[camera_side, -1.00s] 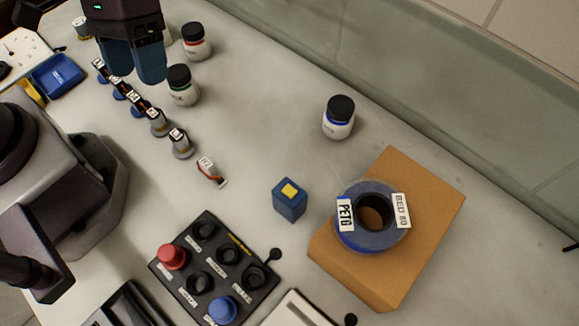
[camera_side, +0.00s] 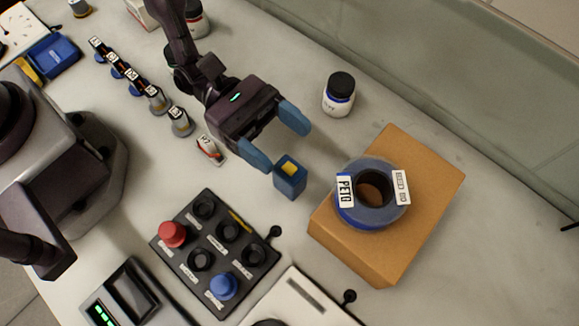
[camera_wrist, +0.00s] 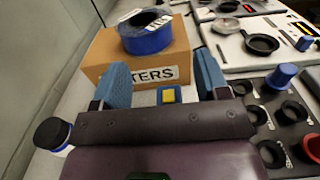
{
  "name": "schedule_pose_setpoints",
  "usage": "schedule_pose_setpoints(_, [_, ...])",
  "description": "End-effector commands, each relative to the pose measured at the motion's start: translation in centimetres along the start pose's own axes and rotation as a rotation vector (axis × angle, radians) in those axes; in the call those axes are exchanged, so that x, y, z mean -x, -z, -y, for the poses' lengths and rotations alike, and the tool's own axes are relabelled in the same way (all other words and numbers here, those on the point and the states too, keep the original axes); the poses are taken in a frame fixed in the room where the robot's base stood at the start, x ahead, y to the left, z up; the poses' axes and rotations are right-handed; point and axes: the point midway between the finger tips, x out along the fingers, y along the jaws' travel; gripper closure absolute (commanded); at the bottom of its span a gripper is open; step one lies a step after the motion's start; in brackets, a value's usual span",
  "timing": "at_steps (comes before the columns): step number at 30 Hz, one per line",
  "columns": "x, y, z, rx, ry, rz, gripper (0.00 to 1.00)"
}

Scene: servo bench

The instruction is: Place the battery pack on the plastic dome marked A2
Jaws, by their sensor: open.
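The battery pack, which I take to be the small dark blue block with a yellow top (camera_side: 291,182), stands on the bench in the side view. It also shows in the wrist view (camera_wrist: 169,95), between my fingers. My gripper (camera_side: 285,149) is open, its blue fingers above and beside the block, with a gap on each side; I cannot tell how high they are. A row of small labelled pieces (camera_side: 155,100) runs along the bench to the left. Their labels are too small to read, so I cannot tell which is the dome marked A2.
A cardboard box (camera_side: 420,210) carries a blue tape roll (camera_side: 345,212) just right of the block. A button panel (camera_side: 240,250) lies in front. A white jar with a black lid (camera_side: 339,100) stands behind. Bare bench lies between jar and box.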

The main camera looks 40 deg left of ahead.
Motion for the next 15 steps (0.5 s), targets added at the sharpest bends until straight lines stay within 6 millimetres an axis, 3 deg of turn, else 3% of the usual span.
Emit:
schedule_pose_setpoints(8, [0.0,3.1,0.1,-0.003,0.005,-0.002,0.32])
schedule_pose_setpoints(14, [0.0,6.9,0.2,-0.003,0.007,-0.003,0.32])
schedule_pose_setpoints(15, [-0.9,6.6,0.1,-0.009,0.01,0.0,0.32])
